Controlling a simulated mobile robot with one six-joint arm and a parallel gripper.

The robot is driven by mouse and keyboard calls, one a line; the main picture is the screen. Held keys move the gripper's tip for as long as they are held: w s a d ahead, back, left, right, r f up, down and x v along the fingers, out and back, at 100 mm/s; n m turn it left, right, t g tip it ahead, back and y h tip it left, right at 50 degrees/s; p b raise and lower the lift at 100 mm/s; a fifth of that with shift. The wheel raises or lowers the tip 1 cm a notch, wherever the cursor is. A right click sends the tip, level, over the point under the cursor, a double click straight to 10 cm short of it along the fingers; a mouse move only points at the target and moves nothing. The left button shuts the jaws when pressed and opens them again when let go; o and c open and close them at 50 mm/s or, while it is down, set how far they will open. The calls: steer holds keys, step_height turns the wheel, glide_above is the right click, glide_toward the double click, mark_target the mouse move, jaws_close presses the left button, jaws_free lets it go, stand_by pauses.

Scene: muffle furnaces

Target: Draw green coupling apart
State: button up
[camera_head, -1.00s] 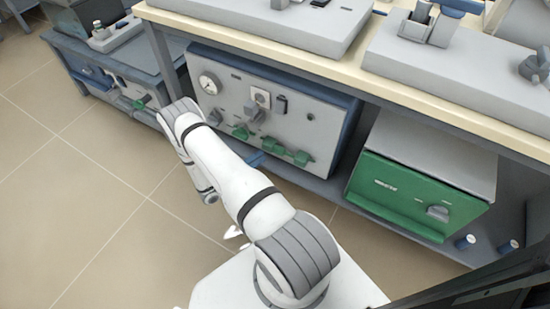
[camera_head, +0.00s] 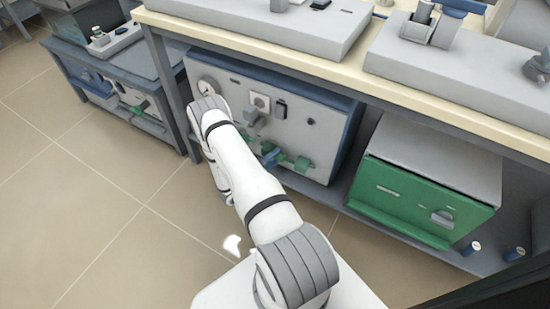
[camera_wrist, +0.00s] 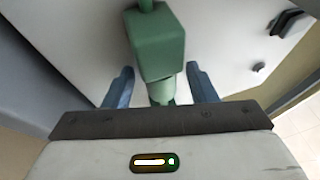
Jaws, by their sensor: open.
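The green coupling (camera_wrist: 157,45) shows in the wrist view as a blocky green body with a narrower green stem below it. It sticks out from a pale panel. My gripper (camera_wrist: 159,88) is open, with one blue finger on each side of the stem. A gap shows between each finger and the green part, so nothing is gripped. In the head view a green coupling (camera_head: 302,164) shows low on the furnace front panel, and my arm hides part of that panel. The blue of my gripper shows just left of this coupling.
The grey furnace panel (camera_head: 232,82) carries a dial, a socket and switches. A green-fronted box (camera_head: 410,200) stands to its right on the lower shelf. The bench top (camera_head: 345,54) overhangs both. Open tiled floor (camera_head: 90,190) lies to the left.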

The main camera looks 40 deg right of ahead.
mark_target(285, 159)
steer(key=shift+c, duration=0.2)
jaws_close()
stand_by(0.3)
steer(key=s, duration=0.1)
steer(key=s+d, duration=0.1)
steer(key=s, duration=0.1)
steer(key=shift+s+d, duration=0.1)
steer(key=shift+d, duration=0.05)
steer(key=shift+o, duration=0.2)
jaws_free()
